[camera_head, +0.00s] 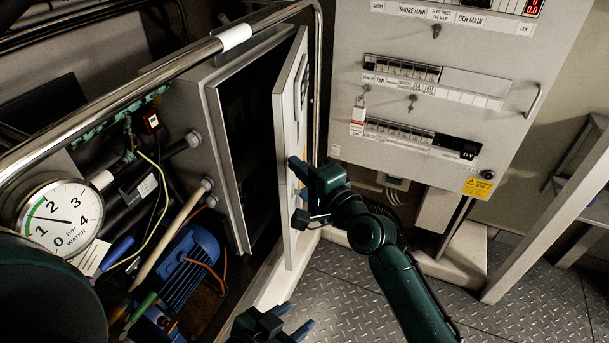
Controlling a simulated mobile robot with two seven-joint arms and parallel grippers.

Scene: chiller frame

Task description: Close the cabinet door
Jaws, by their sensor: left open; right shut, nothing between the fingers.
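The grey cabinet (218,160) stands at the centre left with its dark inside showing. Its light grey door (282,150) is part open and seen nearly edge-on, with a dark gap between it and the cabinet frame. My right gripper (296,166) is shut and empty, its fingertips at the outer face of the door at mid height. Whether they touch it I cannot tell. My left gripper (293,318) is open and empty at the bottom edge, below the door and apart from it.
A metal rail (130,82) runs above the cabinet and bends down behind the door. A water gauge (62,218) and a blue motor (190,265) are at lower left. A switch panel (440,90) stands at the back right.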

